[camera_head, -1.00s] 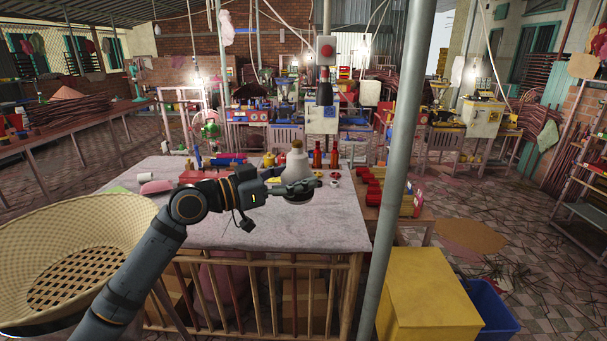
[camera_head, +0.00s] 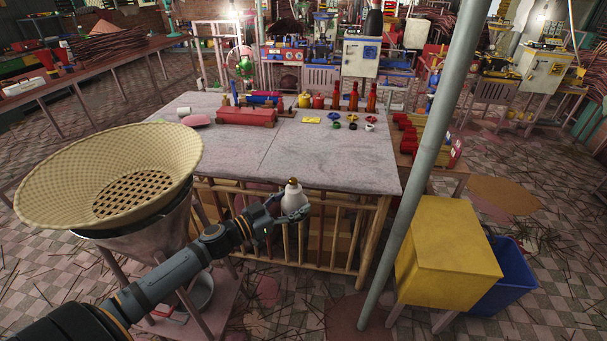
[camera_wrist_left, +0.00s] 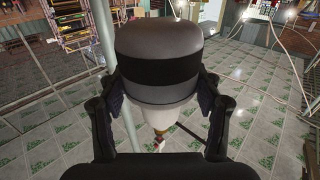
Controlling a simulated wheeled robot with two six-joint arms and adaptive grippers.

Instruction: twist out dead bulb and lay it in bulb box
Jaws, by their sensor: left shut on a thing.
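My left gripper (camera_head: 289,216) is shut on the bulb (camera_head: 293,200). The bulb is pale, with its brass cap pointing up, and appears in front of the table's near edge in the head view. In the left wrist view the bulb (camera_wrist_left: 158,60) fills the space between the fingers. It has a grey rounded end, a dark band and a white neck, with its brass end partly visible below. I cannot tell which container is the bulb box. My right gripper is not in view.
The cloth-covered table (camera_head: 330,172) has clear cloth at its front. A woven basket (camera_head: 60,200) stands at left. A grey post (camera_head: 425,165), a yellow box (camera_head: 445,240) and a blue bin (camera_head: 512,275) stand at right. Bottles and small parts sit at the table's back.

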